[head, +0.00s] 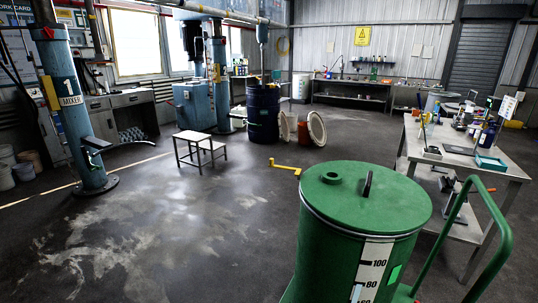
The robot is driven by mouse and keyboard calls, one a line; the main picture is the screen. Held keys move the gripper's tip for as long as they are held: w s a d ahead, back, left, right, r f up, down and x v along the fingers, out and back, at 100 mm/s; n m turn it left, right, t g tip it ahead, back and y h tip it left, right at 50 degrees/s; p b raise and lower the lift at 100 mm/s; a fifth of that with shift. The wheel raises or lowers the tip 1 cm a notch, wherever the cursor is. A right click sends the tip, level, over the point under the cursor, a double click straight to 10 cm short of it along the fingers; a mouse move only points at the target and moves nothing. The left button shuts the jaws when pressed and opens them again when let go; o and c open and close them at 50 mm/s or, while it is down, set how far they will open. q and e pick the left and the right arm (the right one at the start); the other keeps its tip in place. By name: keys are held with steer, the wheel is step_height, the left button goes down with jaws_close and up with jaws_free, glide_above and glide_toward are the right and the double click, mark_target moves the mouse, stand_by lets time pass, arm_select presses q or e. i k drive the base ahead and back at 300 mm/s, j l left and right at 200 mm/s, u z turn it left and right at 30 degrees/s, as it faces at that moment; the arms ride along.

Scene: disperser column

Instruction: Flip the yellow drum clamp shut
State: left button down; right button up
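Neither of my grippers shows in the head view. I cannot tell for sure which part is the drum clamp. A dark blue drum (263,112) stands upright in the middle distance under a mixer, with a small yellowish mark on its side too small to make out. A yellow crank-shaped bar (285,168) sticks out to the left beside the green lidded vessel (365,195) in the foreground. A yellow part (48,92) also sits on the blue column marked 1 MIXER (72,110) at the left.
A small step stool (194,140) stands before the drum. Round lids (317,129) and an orange-red container (304,134) lie right of it. A cluttered workbench (410,140) and a green tubular handle (500,240) are at the right. The floor at left front is clear.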

mark_target(298, 170)
steer(key=i+j+z, duration=0.2)
steer(key=z, duration=0.3)
steer(key=i+j+z, duration=0.25)
steer(key=z, duration=0.2)
steer(key=i+j, duration=0.15)
steer(key=j, duration=0.25)
steer(key=i+j+z, duration=0.1)
steer(key=j, duration=0.25)
steer(key=i+j, duration=0.25)
steer(key=j, duration=0.15)
steer(key=i+j+z, duration=0.15)
steer(key=j, duration=0.2)
steer(key=i+j, duration=0.1)
steer(key=j, duration=0.3)
steer(key=i+j+z, duration=0.1)
steer(key=j, duration=0.35)
